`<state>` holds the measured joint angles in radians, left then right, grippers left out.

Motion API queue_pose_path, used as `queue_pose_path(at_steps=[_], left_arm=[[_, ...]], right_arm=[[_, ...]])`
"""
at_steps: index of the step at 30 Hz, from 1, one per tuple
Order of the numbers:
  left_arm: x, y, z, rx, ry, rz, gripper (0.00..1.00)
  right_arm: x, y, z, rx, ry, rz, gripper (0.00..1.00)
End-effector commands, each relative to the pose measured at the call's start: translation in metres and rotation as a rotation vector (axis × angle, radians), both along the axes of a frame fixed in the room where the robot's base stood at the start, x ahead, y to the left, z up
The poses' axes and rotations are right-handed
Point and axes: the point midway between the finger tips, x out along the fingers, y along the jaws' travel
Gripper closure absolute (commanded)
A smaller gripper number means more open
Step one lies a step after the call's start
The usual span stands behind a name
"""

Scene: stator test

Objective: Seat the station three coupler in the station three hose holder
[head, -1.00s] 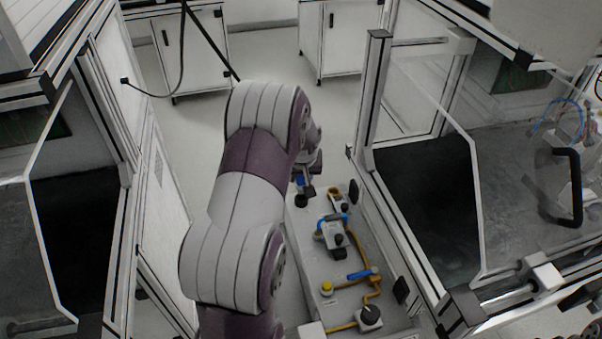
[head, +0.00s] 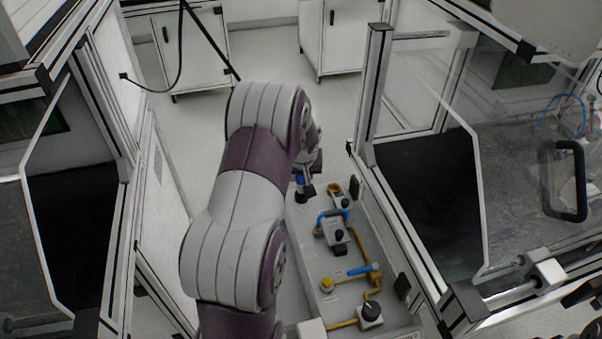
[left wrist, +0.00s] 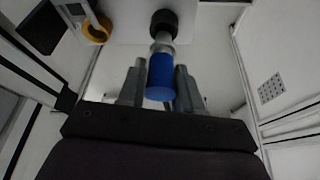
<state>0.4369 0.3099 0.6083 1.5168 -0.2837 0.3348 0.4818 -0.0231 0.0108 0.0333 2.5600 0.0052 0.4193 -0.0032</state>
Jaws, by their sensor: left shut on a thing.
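My left gripper (left wrist: 160,85) is shut on a blue cylindrical coupler (left wrist: 160,77), with one finger on each side. The coupler's metal end points up the left wrist picture at a round black piece (left wrist: 163,20); I cannot tell whether that piece belongs to the coupler or to a holder. In the head view the coupler's blue part (head: 299,180) shows just below my wrist, and my arm hides most of the gripper. A yellow ring-shaped holder (left wrist: 97,28) stands to the left in the wrist view. It also shows right of the gripper in the head view (head: 334,188).
The grey bench top (head: 308,240) carries yellow pipes, a blue-handled valve (head: 360,271), a yellow knob (head: 327,284) and a black knob (head: 370,311). A framed enclosure with clear panels stands close on the right (head: 374,100). A white cabinet wall is on the left (head: 165,210).

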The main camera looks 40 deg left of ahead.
Motion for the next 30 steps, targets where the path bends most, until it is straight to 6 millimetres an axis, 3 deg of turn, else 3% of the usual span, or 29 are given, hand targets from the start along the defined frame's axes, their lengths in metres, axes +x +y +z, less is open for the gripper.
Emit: queue_pose_path(at_steps=[15, 30], left_arm=[[0.001, -0.001, -0.018, 0.0, 0.0, 0.0, 0.99], [0.001, -0.001, -0.019, 0.001, -0.001, 0.0, 0.99]], right_arm=[[0.0, 0.0, -0.016, 0.0, 0.0, 0.0, 0.51], [0.0, 0.0, -0.017, 0.0, 0.0, 0.0, 0.51]])
